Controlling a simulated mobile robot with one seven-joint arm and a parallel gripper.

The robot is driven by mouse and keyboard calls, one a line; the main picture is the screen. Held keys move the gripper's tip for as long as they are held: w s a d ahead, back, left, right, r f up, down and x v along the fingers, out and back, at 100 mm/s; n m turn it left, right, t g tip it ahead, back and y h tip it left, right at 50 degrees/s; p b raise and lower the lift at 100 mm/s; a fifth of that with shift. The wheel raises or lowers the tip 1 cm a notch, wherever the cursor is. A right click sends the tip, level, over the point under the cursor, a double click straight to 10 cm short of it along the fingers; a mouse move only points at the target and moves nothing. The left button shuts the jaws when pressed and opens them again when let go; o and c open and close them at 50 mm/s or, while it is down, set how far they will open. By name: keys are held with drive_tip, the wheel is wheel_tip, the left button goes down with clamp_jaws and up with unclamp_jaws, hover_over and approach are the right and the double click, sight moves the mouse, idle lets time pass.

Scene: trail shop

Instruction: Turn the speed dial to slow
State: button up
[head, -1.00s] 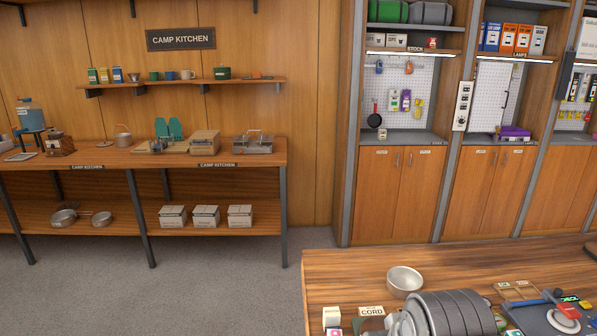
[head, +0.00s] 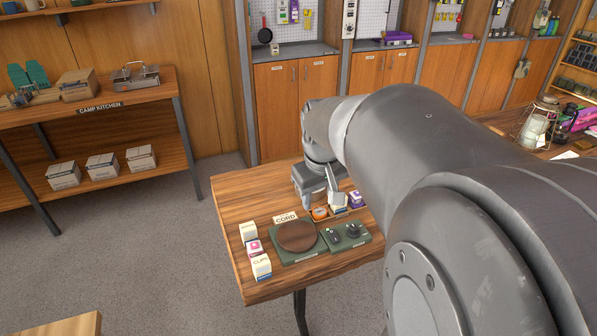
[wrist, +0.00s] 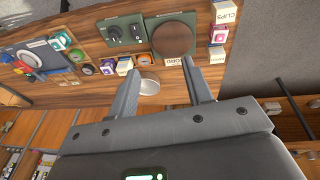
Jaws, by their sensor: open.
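A dark green control panel (head: 349,247) lies on the wooden table, beside a brown round disc (head: 297,235) on a green base. A black knob (head: 353,231), likely the speed dial, sits on its right part. A smaller black control with a green spot (head: 333,236) is left of it. In the wrist view the knob (wrist: 115,33) and panel show upside down at the top; the dial's markings are too small to read. My gripper (wrist: 156,65) is open and empty, its fingers pointing toward the table. It also shows in the head view (head: 322,196), behind the panel and apart from it.
Small boxes (head: 249,233) and a CORD sign (head: 285,217) stand around the disc. A small tray of boxes and an orange item (head: 320,213) lie behind the panel, near my gripper. My arm hides the table's right part.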

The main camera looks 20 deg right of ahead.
drive_tip(key=w+d+f+g, duration=0.2)
drive_tip(key=w+d+f, duration=0.4)
drive_tip(key=d, duration=0.4)
drive_tip(key=y, duration=0.1)
approach(354, 227)
drive_tip(key=shift+n, duration=0.4)
drive_tip(key=f, duration=0.8)
drive_tip(key=shift+w+d+f, duration=0.1)
drive_tip(key=shift+w+f, duration=0.1)
drive_tip(key=shift+f, duration=0.15)
drive_tip(key=shift+c, duration=0.5)
drive_tip(key=c, duration=0.9)
